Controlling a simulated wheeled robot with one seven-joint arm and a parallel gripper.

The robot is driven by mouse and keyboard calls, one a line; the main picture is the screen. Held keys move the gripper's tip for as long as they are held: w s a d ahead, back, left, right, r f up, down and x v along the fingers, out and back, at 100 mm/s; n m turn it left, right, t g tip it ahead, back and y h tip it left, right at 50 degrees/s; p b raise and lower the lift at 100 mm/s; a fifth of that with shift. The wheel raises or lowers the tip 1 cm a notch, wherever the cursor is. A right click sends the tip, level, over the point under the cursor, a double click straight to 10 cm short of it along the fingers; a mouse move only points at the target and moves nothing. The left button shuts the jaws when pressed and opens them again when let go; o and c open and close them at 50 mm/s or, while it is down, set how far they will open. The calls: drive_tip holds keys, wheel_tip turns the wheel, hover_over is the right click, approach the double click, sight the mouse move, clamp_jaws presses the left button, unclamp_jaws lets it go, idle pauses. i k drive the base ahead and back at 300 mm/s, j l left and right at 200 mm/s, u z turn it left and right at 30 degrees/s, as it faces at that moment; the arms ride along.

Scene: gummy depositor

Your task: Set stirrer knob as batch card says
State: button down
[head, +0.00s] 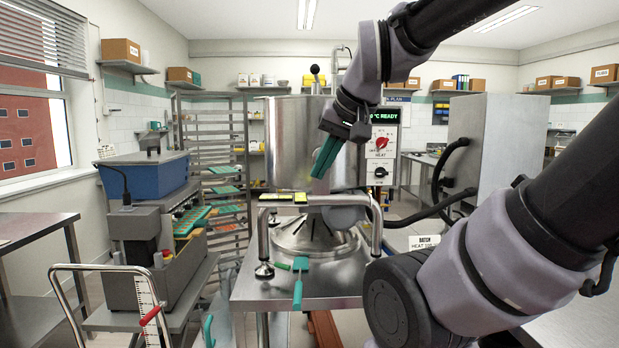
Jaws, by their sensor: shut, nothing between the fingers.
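The control panel (396,118) is at the right of the steel kettle, with a green "°C READY" display (384,115) partly hidden by my arm. On it are a red knob (381,143) over the word HEAT and a black knob (380,172) lower down; the lower label is too small to read. The batch card (424,241) stands at lower right, reading "BATCH" and "HEAT"; the rest is hidden behind my arm. My gripper (320,172), with teal fingers, is shut and empty in front of the kettle, left of the knobs and apart from them.
Black hoses (445,205) run right to a grey cabinet (490,135). A depositor with a blue hopper (145,180) stands left.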

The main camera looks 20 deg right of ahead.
sight(380, 172)
drive_tip(key=z, duration=1.35)
